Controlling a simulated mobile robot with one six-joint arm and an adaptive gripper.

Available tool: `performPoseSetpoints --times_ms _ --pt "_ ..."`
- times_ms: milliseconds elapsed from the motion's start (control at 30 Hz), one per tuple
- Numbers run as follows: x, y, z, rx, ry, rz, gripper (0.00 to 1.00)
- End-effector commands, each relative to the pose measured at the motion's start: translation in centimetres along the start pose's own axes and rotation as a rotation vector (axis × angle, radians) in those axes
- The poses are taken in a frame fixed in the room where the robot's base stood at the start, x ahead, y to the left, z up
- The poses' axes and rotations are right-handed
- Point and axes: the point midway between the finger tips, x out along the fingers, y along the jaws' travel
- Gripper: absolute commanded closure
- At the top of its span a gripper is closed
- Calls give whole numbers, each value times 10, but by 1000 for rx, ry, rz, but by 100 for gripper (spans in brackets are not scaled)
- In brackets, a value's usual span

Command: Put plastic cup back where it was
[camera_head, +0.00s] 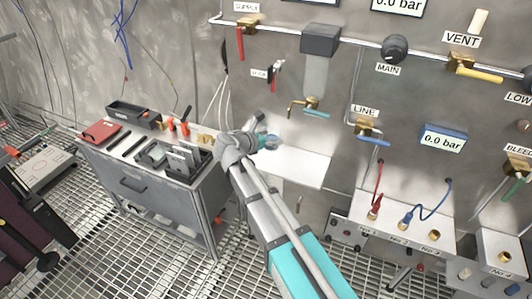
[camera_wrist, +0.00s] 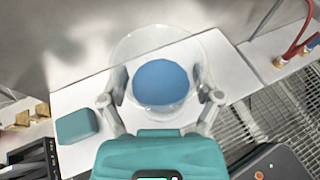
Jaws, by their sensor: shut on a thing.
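The plastic cup (camera_wrist: 133,52) is clear with a blue round area in it, seen from above in the wrist view. My gripper (camera_wrist: 160,97) is shut on it, with one finger on each side. In the head view the cup (camera_head: 271,142) shows small and bluish at the end of my gripper (camera_head: 262,138), over the white shelf (camera_head: 300,167) on the wall. In the wrist view the shelf (camera_wrist: 85,104) lies behind and below the cup. I cannot tell whether the cup touches it.
A teal block (camera_wrist: 77,126) shows over the shelf's left part in the wrist view. A grey tool cabinet (camera_head: 165,205) with trays stands left of the shelf. A white panel (camera_head: 400,222) with red and blue cables is at right. Valves line the wall above.

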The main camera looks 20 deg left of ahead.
Motion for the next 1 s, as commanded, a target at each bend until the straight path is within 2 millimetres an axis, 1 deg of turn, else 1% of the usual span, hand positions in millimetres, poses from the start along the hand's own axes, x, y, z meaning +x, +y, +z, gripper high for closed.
performPoseSetpoints --times_ms 33,400,567,1000 --pt "6 4 -10 0 0 0 71" --pt "29 28 -35 0 0 1 72" --pt "32 32 -38 0 0 1 72" --pt "33 33 -39 0 0 2 72"
